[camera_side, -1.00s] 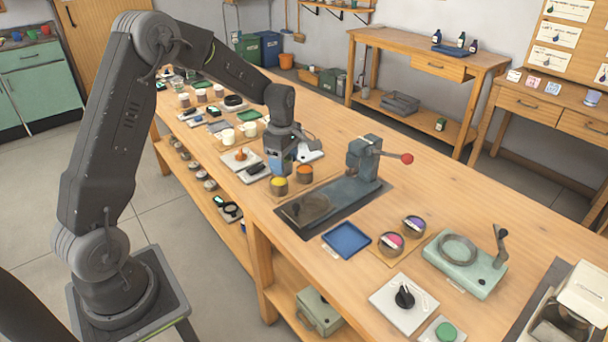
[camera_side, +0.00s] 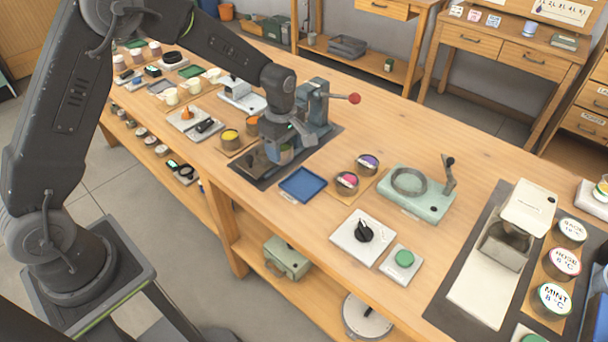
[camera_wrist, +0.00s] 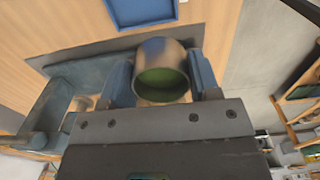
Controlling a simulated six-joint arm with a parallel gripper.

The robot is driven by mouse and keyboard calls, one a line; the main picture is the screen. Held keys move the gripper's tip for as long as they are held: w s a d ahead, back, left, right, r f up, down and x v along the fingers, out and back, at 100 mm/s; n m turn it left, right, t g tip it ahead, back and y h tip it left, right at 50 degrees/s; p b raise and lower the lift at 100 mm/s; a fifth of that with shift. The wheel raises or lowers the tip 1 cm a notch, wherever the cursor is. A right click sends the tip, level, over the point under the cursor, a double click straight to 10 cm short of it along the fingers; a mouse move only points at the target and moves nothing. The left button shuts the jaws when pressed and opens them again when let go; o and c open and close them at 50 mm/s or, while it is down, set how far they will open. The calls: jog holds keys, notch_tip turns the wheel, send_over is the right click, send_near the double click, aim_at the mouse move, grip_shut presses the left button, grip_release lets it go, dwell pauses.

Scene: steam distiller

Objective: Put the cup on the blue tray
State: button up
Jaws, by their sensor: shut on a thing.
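The cup (camera_wrist: 162,72) is a metal cup with a green inside, held between my gripper's two blue fingers in the wrist view. In the side view the cup (camera_side: 287,153) is small and partly covered by my gripper (camera_side: 280,153), which is shut on it. They appear over the dark mat (camera_side: 253,173) beside the grey press, just behind and left of the blue tray. The blue tray (camera_side: 303,184) lies flat and empty on the bench. Part of it shows at the top of the wrist view (camera_wrist: 140,12), beyond the cup and apart from it.
The grey press (camera_side: 314,105) with its red-knobbed lever stands close behind my gripper. Pink and purple tins (camera_side: 347,182) sit right of the tray. Yellow (camera_side: 230,138) and orange tins are left of my gripper. A pale green device (camera_side: 418,193) stands farther right.

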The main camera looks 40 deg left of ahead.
send_over(305, 186)
notch_tip(305, 186, down, 3)
jog(key=shift+f, duration=2.1)
jog(key=shift+f, duration=0.15)
jog(key=o, duration=1)
jog(key=shift+o, duration=0.2)
